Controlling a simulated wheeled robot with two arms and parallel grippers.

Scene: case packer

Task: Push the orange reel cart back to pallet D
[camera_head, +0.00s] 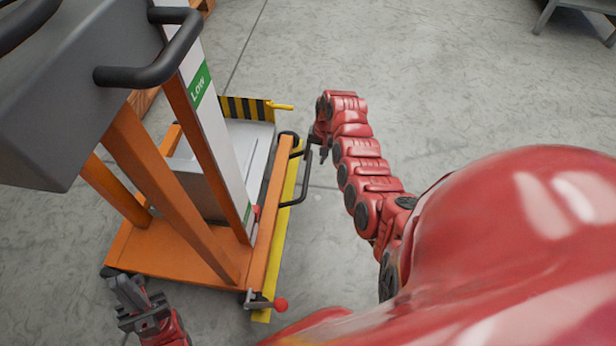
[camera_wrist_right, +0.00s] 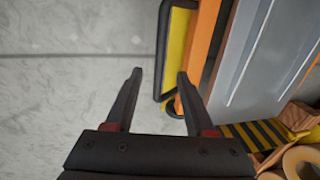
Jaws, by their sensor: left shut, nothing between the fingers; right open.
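The orange reel cart (camera_head: 170,262) stands at the left of the head view, with orange posts, a white panel marked "LOW" and a grey top box. A black loop handle (camera_head: 296,188) juts from its right side; it also shows in the right wrist view (camera_wrist_right: 161,62). My right gripper (camera_head: 316,151) is open beside this handle. In the wrist view the bar appears between the fingers (camera_wrist_right: 159,78), but I cannot tell its depth. My left gripper (camera_head: 126,284) is shut and empty near the cart's front left corner. I cannot identify pallet D.
A striped black-and-yellow plate (camera_head: 245,108) stands at the cart's far end. A red-knobbed lever (camera_head: 280,304) sticks out at its near right corner. Brown rolls (camera_wrist_right: 300,160) show in the wrist view. A grey metal frame (camera_head: 578,6) is at the top right. The floor between is clear.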

